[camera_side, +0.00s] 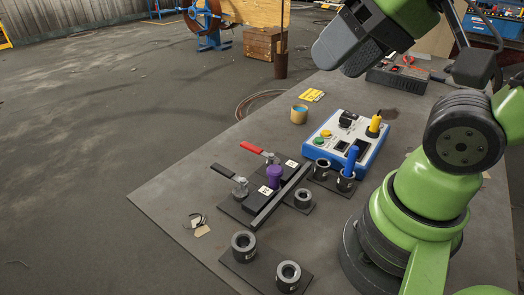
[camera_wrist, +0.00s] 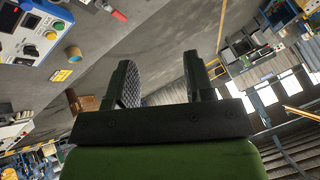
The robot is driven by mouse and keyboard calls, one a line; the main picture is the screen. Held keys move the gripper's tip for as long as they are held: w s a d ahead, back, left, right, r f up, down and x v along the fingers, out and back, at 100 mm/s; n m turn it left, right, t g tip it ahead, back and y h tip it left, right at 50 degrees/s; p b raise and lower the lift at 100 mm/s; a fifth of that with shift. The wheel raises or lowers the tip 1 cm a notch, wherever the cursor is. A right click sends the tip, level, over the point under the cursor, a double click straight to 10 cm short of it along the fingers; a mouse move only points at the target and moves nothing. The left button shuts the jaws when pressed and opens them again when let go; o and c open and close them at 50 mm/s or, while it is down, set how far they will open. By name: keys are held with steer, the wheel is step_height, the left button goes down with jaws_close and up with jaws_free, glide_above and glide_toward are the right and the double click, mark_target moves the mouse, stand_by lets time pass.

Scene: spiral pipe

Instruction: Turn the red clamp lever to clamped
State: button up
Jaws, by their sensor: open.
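The red clamp lever (camera_side: 252,147) sticks out to the left from a toggle clamp (camera_side: 271,158) on a dark fixture plate (camera_side: 235,206) on the table. A second clamp with a black lever (camera_side: 222,171) stands nearer the camera. A purple cylinder (camera_side: 274,174) stands between the two clamps. My gripper (camera_side: 335,58) is high above the table, up and to the right of the red lever, well apart from it. In the wrist view my gripper (camera_wrist: 158,60) is open, with nothing between its fingers. The red lever's tip (camera_wrist: 119,15) shows at that view's top edge.
A blue-and-white control box (camera_side: 346,140) with buttons stands right of the clamps. Dark blocks with round sockets (camera_side: 266,262) lie in front.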

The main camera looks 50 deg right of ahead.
steer(key=w+d+n+g, duration=0.1)
steer(key=w+d+g, duration=0.1)
steer(key=w, duration=0.5)
steer(key=n+g+h, duration=0.2)
steer(key=n+g, duration=0.1)
steer(key=g, duration=0.2)
glide_above(250, 146)
step_height(250, 146, down, 18)
step_height(250, 146, down, 10)
steer(key=shift+r, duration=0.25)
jaws_close()
